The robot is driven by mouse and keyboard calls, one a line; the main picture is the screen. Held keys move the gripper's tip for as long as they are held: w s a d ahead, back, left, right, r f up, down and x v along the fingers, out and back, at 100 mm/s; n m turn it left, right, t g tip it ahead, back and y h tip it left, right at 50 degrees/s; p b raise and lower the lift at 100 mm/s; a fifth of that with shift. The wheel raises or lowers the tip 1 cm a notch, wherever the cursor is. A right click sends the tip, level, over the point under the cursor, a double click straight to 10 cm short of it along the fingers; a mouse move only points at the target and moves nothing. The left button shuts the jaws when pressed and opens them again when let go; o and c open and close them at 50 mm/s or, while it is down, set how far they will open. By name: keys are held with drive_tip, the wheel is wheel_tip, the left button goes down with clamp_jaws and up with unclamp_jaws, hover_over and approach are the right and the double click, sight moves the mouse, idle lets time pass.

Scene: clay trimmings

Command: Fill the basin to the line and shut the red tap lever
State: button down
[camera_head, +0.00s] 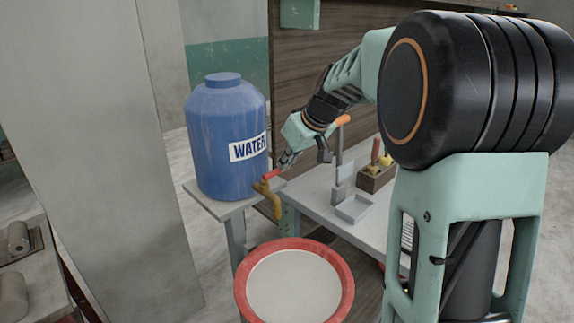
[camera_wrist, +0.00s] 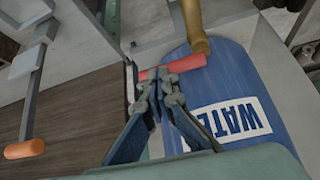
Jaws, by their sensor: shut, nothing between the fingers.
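A blue water barrel (camera_head: 212,120) with a WATER label stands on a small table; it also shows in the wrist view (camera_wrist: 268,85). Its brass tap (camera_head: 274,205) points down at the front, and the tap also shows in the wrist view (camera_wrist: 194,25). The red tap lever (camera_head: 271,174) sticks out toward my gripper (camera_head: 284,163). In the wrist view my fingertips (camera_wrist: 158,88) are shut and empty, right beside the red lever (camera_wrist: 180,66); contact is unclear. The red-rimmed basin (camera_head: 345,287) stands below the tap. Its inside looks pale grey; I cannot make out a line or a stream.
A grey bench (camera_head: 310,197) right of the barrel holds a stand with an orange handle (camera_head: 343,119), a small tray (camera_head: 354,209) and a wooden tool box (camera_head: 373,179). A grey pillar (camera_head: 100,140) rises at the left. My arm hides the right side.

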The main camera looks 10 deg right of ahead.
drive_tip(key=shift+s+f, duration=0.15)
drive_tip(key=shift+f, duration=0.15)
